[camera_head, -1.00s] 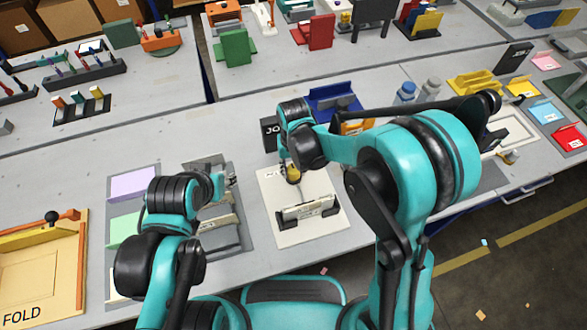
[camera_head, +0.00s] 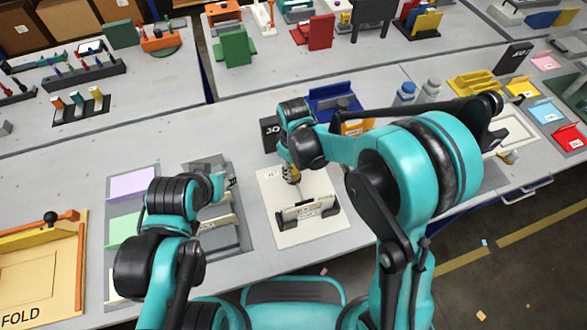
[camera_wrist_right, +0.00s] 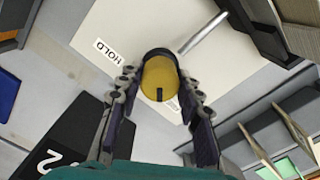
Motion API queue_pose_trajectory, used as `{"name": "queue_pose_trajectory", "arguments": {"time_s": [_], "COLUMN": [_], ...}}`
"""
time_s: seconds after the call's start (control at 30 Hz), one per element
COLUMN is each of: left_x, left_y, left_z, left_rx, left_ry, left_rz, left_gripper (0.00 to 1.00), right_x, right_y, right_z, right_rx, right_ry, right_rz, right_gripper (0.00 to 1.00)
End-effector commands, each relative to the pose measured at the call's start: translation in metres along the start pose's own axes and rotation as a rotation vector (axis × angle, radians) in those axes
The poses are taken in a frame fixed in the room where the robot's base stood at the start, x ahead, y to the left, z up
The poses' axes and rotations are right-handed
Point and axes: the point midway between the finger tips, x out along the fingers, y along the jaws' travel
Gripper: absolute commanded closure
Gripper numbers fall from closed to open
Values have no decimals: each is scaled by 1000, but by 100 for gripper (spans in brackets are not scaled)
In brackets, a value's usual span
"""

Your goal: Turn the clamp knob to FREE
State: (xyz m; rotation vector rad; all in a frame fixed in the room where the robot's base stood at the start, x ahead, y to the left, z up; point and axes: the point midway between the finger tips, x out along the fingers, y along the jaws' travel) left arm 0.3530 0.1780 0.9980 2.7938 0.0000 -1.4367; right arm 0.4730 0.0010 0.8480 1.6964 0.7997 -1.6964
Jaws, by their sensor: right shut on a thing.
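The clamp knob (camera_wrist_right: 158,78) is yellow with a black slot. It stands on a pale plate (camera_head: 272,220) in the middle of the bench. My right gripper (camera_wrist_right: 157,84) is shut on the knob from above, with one finger on each side. It also shows in the head view (camera_head: 291,174), partly covering the knob. A metal rod (camera_wrist_right: 203,33) extends from beside the knob to the upper right in the wrist view. A HOLD label (camera_wrist_right: 108,50) lies to its left. A second label (camera_wrist_right: 173,105) is mostly hidden by a finger. My left gripper (camera_head: 228,184) is apart; its fingers are unclear.
A clamp-like holder with a white label (camera_head: 308,211) stands at the front of the plate. A grey fixture (camera_head: 232,232) is on the left, under my left arm. A black sign (camera_head: 269,134) and a blue tray (camera_head: 335,101) stand behind.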

Motion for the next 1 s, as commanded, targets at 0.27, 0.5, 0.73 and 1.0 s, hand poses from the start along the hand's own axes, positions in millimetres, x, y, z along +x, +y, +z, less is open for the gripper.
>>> {"name": "queue_pose_trajectory", "arguments": {"time_s": [0.27,0.5,0.73,1.0], "left_x": [0,0,0,0], "left_y": [0,0,0,0], "left_z": [0,0,0,0], "left_rx": [0,0,0,0], "left_ry": [0,0,0,0], "left_rz": [0,0,0,0], "left_gripper": [60,60,60,60], "right_x": [0,0,0,-1], "right_y": [0,0,0,0], "right_z": [0,0,0,0], "right_rx": [-37,-39,-38,-37], "right_ry": [0,0,0,0], "right_rz": [0,0,0,0], "right_gripper": [94,94,44,44]}}
